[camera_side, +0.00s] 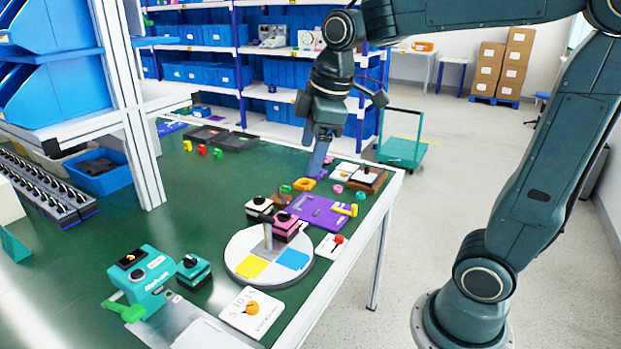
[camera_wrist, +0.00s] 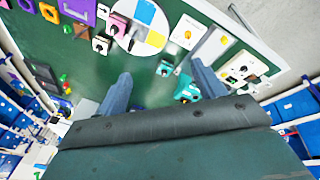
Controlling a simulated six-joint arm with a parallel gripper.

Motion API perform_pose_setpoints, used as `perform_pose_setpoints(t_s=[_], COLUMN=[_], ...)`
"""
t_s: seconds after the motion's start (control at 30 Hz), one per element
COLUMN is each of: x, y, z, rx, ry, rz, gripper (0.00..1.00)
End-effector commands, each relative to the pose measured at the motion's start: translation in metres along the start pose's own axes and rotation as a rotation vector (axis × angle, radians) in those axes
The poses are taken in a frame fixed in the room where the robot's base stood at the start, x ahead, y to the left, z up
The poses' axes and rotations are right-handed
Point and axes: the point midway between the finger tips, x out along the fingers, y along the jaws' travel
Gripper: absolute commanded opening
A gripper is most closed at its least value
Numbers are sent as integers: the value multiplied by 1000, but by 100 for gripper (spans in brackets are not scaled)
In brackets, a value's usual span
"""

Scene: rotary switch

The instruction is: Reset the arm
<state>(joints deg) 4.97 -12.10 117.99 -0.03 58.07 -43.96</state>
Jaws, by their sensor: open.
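My gripper (camera_side: 318,160) hangs over the far right part of the green table (camera_side: 215,225), pointing down. In the wrist view its two fingers are spread apart with nothing between them (camera_wrist: 162,80). Rotary switch boxes stand apart from it on the table: a white one (camera_side: 259,208), a pink one (camera_side: 287,230) and a small teal one (camera_side: 193,272). The pink box (camera_wrist: 118,27) and the small teal box (camera_wrist: 165,68) also show in the wrist view. The height of the fingertips above the table is hard to tell.
A round white turntable (camera_side: 240,245) with yellow and blue patches lies near the right edge. A purple board (camera_side: 315,211) is beyond it. A larger teal device (camera_side: 140,280) stands at the front. A white post and shelf (camera_side: 135,120) rise at left. The table's middle left is clear.

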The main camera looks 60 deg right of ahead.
Motion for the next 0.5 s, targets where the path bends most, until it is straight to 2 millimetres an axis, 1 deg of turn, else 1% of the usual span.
perform_pose_setpoints(t_s=[0.03, 0.2, 0.5], x=[-5, -14, -17], y=[-9, -36, -80], z=[6, 27, 64], rx=[42, 201, 478], ry=[15, 59, 147], rz=[11, 34, 55], gripper=[69, 69, 69])
